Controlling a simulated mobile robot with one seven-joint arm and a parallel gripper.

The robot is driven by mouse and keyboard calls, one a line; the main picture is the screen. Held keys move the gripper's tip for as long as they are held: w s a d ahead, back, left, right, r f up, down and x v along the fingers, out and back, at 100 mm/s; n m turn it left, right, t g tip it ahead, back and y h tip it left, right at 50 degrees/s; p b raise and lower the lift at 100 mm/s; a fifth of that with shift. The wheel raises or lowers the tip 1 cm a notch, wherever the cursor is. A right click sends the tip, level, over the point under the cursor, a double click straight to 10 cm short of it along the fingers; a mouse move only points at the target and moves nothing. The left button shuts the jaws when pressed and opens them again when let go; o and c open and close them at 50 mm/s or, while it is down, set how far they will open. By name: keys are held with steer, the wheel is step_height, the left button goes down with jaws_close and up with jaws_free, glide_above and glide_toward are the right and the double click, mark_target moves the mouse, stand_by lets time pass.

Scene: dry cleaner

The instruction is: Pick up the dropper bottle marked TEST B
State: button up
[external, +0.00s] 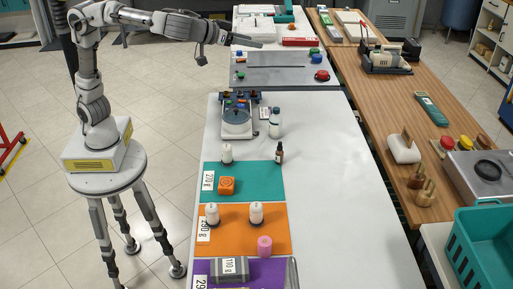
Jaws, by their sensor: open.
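My gripper (256,43) is open and empty, held high over the far end of the table, well away from the brown bottle. No other brown dropper bottle shows clearly.
A scale-like device (236,121) stands at the back left. An orange block (226,186) lies nearby. The table's right side is clear.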

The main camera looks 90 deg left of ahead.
glide_toward(280, 152)
steer(key=a+v, duration=0.1)
steer(key=v, duration=0.3)
steer(key=b+x, duration=0.2)
steer(key=x, duration=1.5)
steer(key=shift+a, duration=0.1)
steer(key=shift+r, duration=0.1)
jaws_close()
